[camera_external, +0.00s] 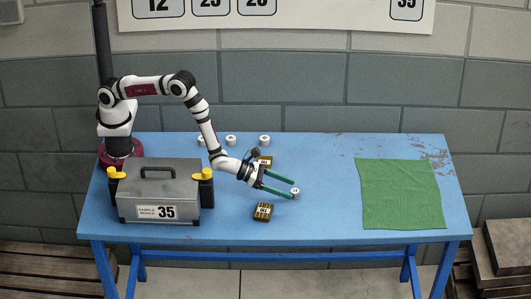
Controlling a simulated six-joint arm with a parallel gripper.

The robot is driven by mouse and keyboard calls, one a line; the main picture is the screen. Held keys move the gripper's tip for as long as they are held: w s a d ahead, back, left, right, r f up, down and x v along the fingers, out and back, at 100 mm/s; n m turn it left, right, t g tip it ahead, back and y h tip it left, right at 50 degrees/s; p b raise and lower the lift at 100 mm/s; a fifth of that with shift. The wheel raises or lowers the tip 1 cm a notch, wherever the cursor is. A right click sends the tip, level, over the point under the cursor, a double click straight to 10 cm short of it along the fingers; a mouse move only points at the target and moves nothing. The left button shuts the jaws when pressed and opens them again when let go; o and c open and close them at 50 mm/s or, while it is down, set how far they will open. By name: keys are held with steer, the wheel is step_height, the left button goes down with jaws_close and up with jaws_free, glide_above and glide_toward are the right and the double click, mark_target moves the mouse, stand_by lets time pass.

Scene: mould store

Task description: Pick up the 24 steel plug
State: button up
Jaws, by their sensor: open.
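My gripper (292,188) has two green fingers, spread apart and pointing right, low over the blue table. A small pale cylindrical plug (295,193) stands at the fingertips, close to the lower finger. I cannot tell whether it touches. Three similar small plugs stand in a row along the table's back: a left one (201,141), a middle one (231,141) and a right one (265,141). The markings on all these plugs are too small to read, so I cannot tell which is the 24 steel plug.
A grey case (158,190) labelled 35, with yellow-topped black clamps, stands at the front left. A green cloth (400,194) covers the right. The blue table (325,175) is clear between.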

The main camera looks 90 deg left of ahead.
mark_target(297, 191)
steer(key=x, duration=0.4)
steer(key=shift+w+f, duration=0.1)
steer(key=shift+w, duration=0.1)
jaws_close()
